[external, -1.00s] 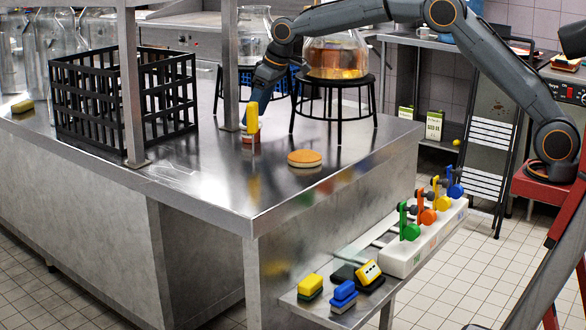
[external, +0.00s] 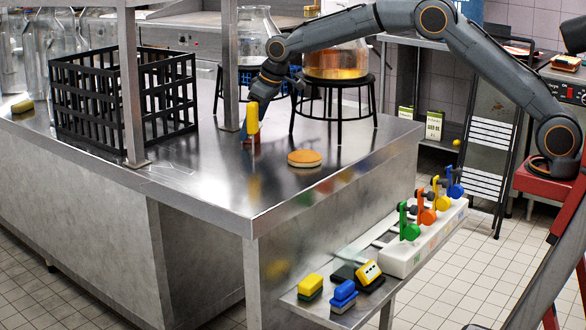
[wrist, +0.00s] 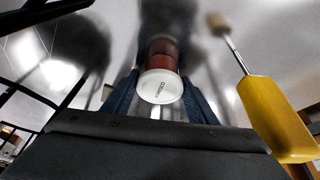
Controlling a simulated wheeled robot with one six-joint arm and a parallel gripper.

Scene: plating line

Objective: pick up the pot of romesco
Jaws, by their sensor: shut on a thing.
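The pot of romesco (wrist: 163,78) is a small red-brown pot with a white lettered lid. In the wrist view it sits between the two blue-grey fingers of my gripper (wrist: 163,95), which is shut on it. In the external view my gripper (external: 246,125) points down at the counter, and the pot (external: 254,141) shows only as a small red-brown patch low beside it. I cannot tell whether the pot touches the counter. A yellow-handled tool (wrist: 275,115) is close to the right of my gripper in the wrist view; its yellow handle (external: 252,119) partly covers the gripper outside.
An orange-topped disc (external: 305,157) lies on the steel counter (external: 210,185) to the right. A black stand (external: 340,110) with a glass vessel (external: 337,62) is behind it. A black crate (external: 70,105) and a steel post (external: 130,80) stand left. The counter's front is clear.

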